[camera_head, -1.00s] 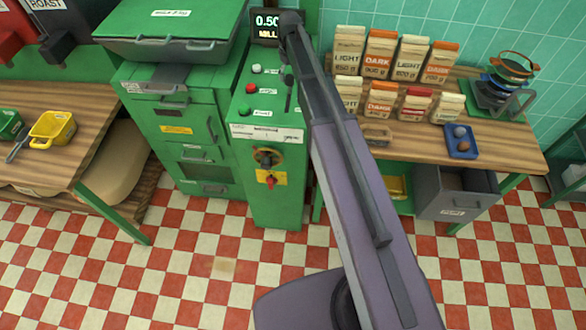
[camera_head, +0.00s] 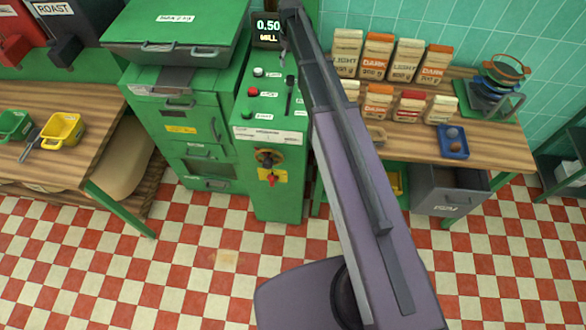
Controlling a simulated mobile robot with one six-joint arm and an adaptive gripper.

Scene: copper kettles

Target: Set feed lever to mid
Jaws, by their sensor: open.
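The green mill machine (camera_head: 266,190) stands in the middle with its sloped control panel. A dark upright lever (camera_head: 290,92) shows on the panel's right side, to the right of the coloured buttons; its label is too small to read, so I cannot tell if it is the feed lever or its exact setting. My arm reaches up past the panel's right edge. A small grey part of my gripper (camera_head: 283,54) shows beyond the lever, below the display, apart from it in the picture. The rest of my gripper is hidden behind the arm. It appears empty.
The display (camera_head: 267,29) reads 0.50 MILL. Coffee bags (camera_head: 377,56) and a blue tray (camera_head: 453,142) are on the right table. The checked floor in front is clear.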

